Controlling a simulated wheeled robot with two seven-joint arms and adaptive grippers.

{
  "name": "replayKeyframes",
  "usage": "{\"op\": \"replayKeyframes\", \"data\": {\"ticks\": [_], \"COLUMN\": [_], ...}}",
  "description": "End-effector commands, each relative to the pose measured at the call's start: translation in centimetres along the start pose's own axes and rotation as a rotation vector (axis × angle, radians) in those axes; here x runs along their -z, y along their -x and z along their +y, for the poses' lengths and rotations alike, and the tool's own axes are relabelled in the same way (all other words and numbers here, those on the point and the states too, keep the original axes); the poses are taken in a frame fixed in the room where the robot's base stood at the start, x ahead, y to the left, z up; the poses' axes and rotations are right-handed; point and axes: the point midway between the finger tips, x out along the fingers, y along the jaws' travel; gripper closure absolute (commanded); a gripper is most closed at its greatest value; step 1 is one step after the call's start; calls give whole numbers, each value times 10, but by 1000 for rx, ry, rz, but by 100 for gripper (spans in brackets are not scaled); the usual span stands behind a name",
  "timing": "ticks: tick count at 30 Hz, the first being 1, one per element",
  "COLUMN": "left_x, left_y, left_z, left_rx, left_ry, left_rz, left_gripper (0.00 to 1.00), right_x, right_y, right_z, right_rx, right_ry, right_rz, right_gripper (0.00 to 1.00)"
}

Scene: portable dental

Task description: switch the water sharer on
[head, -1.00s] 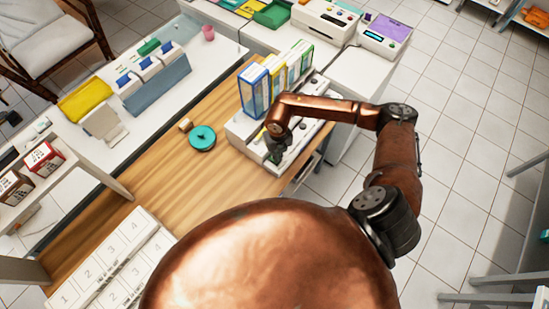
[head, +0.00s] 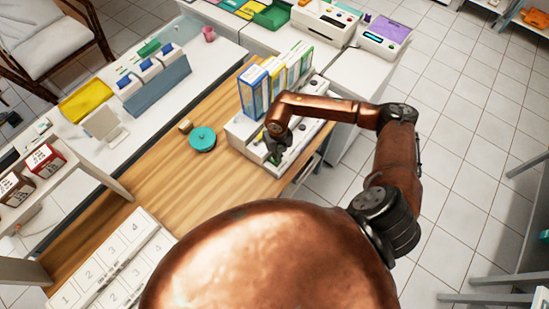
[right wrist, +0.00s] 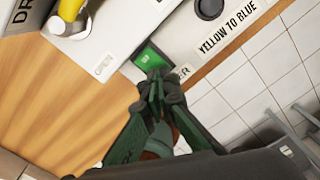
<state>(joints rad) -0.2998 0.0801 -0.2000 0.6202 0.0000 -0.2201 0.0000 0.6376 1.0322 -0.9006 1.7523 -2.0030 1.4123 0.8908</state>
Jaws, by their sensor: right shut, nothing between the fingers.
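A white unit (head: 240,128) sits at the right edge of the wooden counter. In the right wrist view a bright green switch (right wrist: 149,58) is set in a dark frame on the white surface. A label beside it is partly hidden by my fingers, and only its ending "ER" shows. My right gripper (right wrist: 158,82) is shut and empty, with its green fingertips at the lower edge of the switch; I cannot tell whether they touch it. In the head view my right gripper (head: 275,150) points down over the unit, and the switch is hard to make out. My left gripper is not in view.
Upright boxes (head: 275,78) stand behind my right gripper. A teal round object (head: 202,139) lies on the counter to the left. In the right wrist view a black knob (right wrist: 209,8) and a "YELLOW TO BLUE" label (right wrist: 228,33) sit near the switch. Bare wood lies left of the unit.

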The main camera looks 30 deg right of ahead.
Motion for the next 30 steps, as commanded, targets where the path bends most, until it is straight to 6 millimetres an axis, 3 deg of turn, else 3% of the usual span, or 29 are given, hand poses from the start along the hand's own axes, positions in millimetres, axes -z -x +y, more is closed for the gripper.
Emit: {"op": "replayKeyframes", "data": {"ticks": [18, 30], "left_x": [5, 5], "left_y": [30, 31], "left_z": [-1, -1], "left_rx": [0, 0], "left_ry": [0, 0], "left_rz": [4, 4], "left_gripper": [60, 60], "right_x": [0, 0], "right_y": [50, 52], "right_z": [0, 0], "right_rx": [-1, 0], "right_ry": [1, 0], "right_rz": [-2, 0], "right_gripper": [100, 100]}}
